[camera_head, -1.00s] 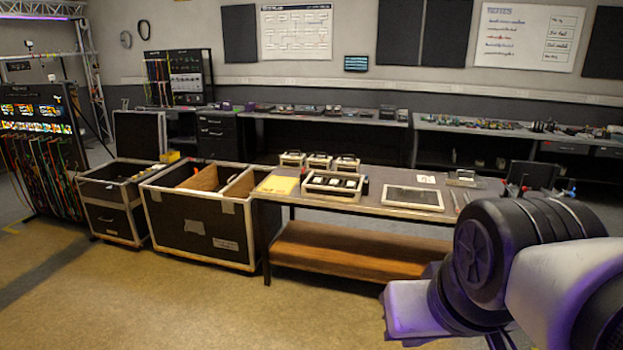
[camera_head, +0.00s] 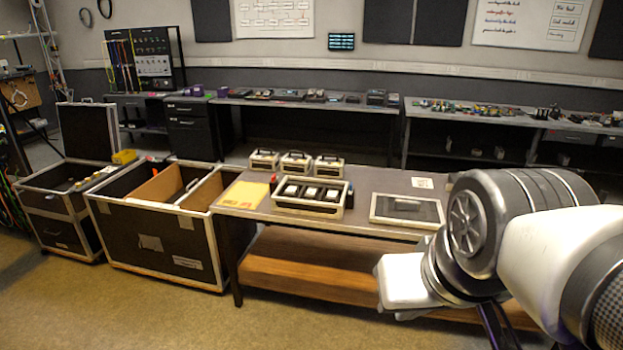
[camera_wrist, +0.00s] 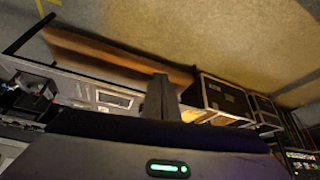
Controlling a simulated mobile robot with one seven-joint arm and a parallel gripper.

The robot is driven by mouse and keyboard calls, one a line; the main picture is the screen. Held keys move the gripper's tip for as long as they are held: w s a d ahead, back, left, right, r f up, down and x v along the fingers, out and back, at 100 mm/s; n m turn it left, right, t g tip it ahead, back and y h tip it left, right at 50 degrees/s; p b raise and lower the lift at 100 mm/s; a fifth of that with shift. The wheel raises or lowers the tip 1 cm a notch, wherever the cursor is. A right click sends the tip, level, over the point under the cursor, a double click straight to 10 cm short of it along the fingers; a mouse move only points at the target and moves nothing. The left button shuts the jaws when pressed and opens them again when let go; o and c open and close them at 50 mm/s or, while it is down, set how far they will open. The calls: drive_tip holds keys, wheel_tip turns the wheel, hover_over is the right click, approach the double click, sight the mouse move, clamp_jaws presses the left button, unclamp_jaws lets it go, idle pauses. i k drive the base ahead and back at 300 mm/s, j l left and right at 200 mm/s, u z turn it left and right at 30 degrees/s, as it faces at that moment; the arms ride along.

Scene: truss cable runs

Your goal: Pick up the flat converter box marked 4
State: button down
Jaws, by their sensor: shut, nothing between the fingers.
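No number 4 can be read on any box from here, so I cannot tell which is the flat converter box. A silver-edged tray (camera_head: 333,211) on the work table (camera_head: 378,181) holds several dark items with white tops. Three small framed cases, such as the middle case (camera_head: 296,163), stand in a row behind it. My gripper (camera_wrist: 160,99) is shut and empty in the wrist view, in the air in front of the table and apart from everything. In the head view my arm covers the table's right end.
A yellow folder (camera_head: 243,195) and a flat framed panel (camera_head: 407,210) lie on the table. An open partitioned flight case (camera_head: 150,246) and a smaller case (camera_head: 62,235) stand at left. A wooden shelf (camera_head: 320,268) runs below the tabletop. The front floor (camera_head: 130,315) is clear.

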sight(332, 196)
drive_tip(key=i+j+z, duration=0.1)
drive_tip(key=i, duration=0.45)
drive_tip(key=i+j+z, duration=0.1)
drive_tip(key=i+j, duration=0.15)
drive_tip(key=i, duration=0.3)
drive_tip(key=i+j+z, duration=0.1)
drive_tip(key=i+j, duration=0.15)
drive_tip(key=i, duration=0.25)
drive_tip(key=i+j+z, duration=0.1)
drive_tip(key=i+j, duration=0.2)
drive_tip(key=i, duration=0.25)
drive_tip(key=i+j+z, duration=0.1)
drive_tip(key=i+j, duration=0.25)
drive_tip(key=i, duration=0.15)
